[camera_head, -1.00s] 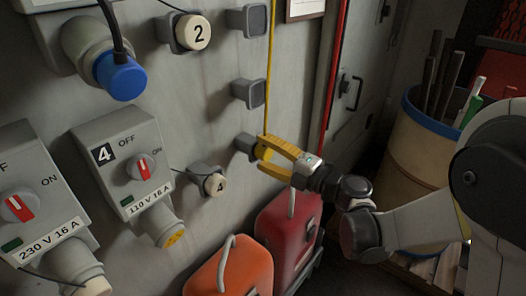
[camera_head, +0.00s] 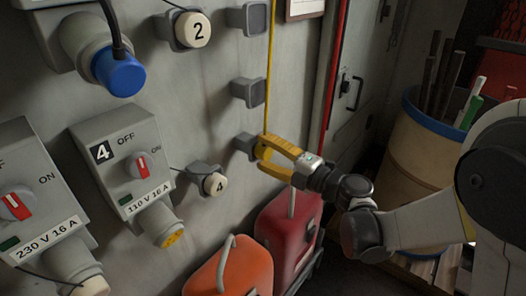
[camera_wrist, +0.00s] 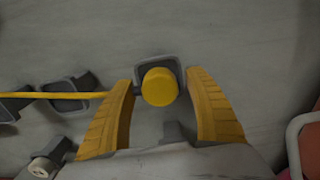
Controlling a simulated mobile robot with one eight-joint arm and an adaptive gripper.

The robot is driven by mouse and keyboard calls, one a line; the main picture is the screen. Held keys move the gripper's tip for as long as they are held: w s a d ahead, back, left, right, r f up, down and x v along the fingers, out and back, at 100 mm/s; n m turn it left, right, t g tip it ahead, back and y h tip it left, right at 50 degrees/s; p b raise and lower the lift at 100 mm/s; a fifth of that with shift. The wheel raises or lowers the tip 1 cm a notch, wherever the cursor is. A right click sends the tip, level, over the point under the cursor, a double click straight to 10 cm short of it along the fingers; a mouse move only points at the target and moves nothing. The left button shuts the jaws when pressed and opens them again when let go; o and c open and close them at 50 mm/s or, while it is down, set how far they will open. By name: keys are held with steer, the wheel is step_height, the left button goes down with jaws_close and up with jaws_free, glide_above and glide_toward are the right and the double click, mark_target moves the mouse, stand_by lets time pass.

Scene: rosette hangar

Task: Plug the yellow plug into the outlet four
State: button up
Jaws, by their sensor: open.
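The yellow plug (camera_head: 262,150) sits at a grey wall holder (camera_head: 243,146), with its yellow cable (camera_head: 270,60) running up the wall. My gripper (camera_head: 272,158) is open, its yellow fingers on either side of the plug. In the wrist view the round yellow plug (camera_wrist: 160,87) shows between the spread fingers (camera_wrist: 160,115), with gaps on both sides. Outlet four (camera_head: 170,236), a grey socket with a yellow face, points down and right below the box marked 4 (camera_head: 120,163). Its red switch (camera_head: 143,168) shows beside OFF and ON labels.
A cap marked 4 (camera_head: 214,184) hangs on a holder between outlet and plug. A blue plug (camera_head: 118,75) sits in an upper socket. Orange (camera_head: 232,270) and red (camera_head: 287,240) canisters stand below. A barrel (camera_head: 420,150) stands right.

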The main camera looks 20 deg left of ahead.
mark_target(269, 154)
jaws_close()
steer(key=shift+d, duration=0.1)
steer(key=shift+b+v, duration=0.45)
steer(key=shift+v, duration=2.5)
steer(key=shift+s, duration=0.1)
